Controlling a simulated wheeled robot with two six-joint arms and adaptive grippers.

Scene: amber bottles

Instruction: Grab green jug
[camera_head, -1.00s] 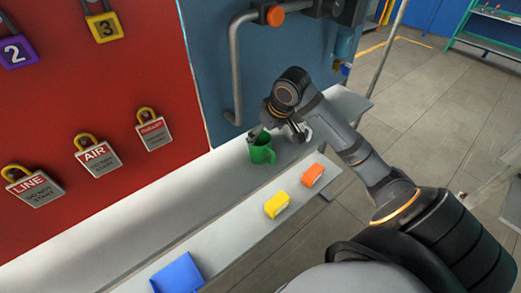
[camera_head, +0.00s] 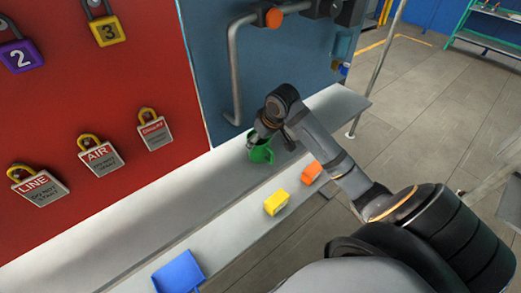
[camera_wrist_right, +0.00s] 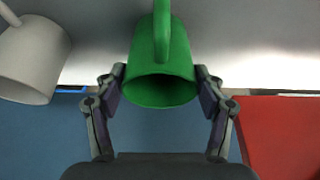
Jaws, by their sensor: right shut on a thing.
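The green jug (camera_head: 262,154) stands on the grey ledge (camera_head: 215,183) below the blue panel, its handle toward the camera. My right gripper (camera_head: 258,141) reaches down to its rim. In the right wrist view the jug (camera_wrist_right: 160,92) fills the space between the two fingers of the right gripper (camera_wrist_right: 161,80), which are shut on its sides. The jug's dark opening faces that camera and its handle points up in the picture. Whether its base touches the ledge is hard to tell. My left gripper is not in view.
A whitish mug (camera_wrist_right: 32,60) is close beside the jug; my arm mostly hides it in the head view. A grey pipe handle (camera_head: 235,75) rises behind.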

